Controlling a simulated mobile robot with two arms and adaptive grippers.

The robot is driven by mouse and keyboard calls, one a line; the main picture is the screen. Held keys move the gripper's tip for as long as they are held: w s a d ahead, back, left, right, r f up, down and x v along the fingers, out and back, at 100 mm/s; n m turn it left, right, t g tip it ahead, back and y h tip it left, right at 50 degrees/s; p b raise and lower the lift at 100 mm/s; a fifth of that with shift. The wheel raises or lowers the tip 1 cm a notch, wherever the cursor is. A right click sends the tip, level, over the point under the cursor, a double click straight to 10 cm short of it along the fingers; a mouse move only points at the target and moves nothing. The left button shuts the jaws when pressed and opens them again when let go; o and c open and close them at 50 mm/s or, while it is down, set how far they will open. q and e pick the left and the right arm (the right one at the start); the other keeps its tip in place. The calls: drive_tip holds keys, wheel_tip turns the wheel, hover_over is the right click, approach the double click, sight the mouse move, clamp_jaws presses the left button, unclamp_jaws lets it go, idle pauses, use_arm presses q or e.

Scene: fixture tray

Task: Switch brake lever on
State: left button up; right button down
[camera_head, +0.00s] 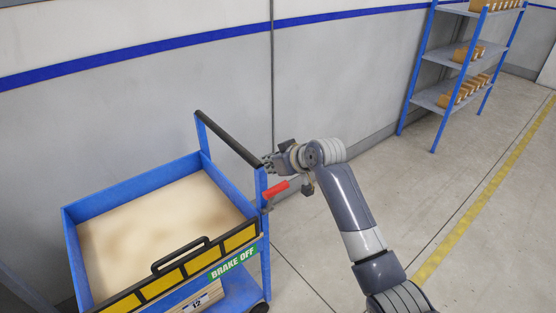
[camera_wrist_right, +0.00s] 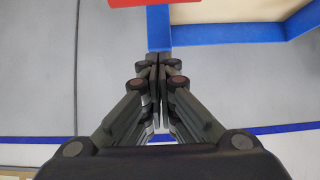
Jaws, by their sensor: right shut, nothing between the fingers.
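The brake lever (camera_head: 275,189) has a red handle and sits at the right corner post of the blue cart (camera_head: 140,181), tilted up to the right. A green label on the cart reads "BRAKE OFF" (camera_head: 233,263). My right gripper (camera_head: 268,162) is shut and empty, just above the red lever by the corner post. In the right wrist view its fingers (camera_wrist_right: 154,65) are together near a blue post, and part of the red handle (camera_wrist_right: 150,2) shows at the top edge. I cannot tell whether the fingers touch the post. My left gripper is not in view.
The cart has a dark push bar (camera_head: 228,138), a beige tray bed and a yellow-and-black front panel with a black handle (camera_head: 180,254). A blue shelf unit (camera_head: 442,97) with boxes stands at the back right. The floor right of my arm is clear.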

drive_tip(key=shift+x, duration=1.25)
drive_tip(key=shift+s+d+f+p, duration=0.4)
drive_tip(key=shift+s+d+p, duration=0.1)
drive_tip(key=shift+s, duration=0.1)
drive_tip(key=shift+s+d+f+p, duration=0.4)
drive_tip(key=shift+s+p, duration=0.1)
drive_tip(key=shift+s, duration=0.05)
drive_tip(key=shift+s+d+f, duration=0.2)
drive_tip(key=shift+s+f, duration=0.05)
drive_tip(key=shift+s, duration=0.05)
drive_tip(key=shift+f, duration=0.1)
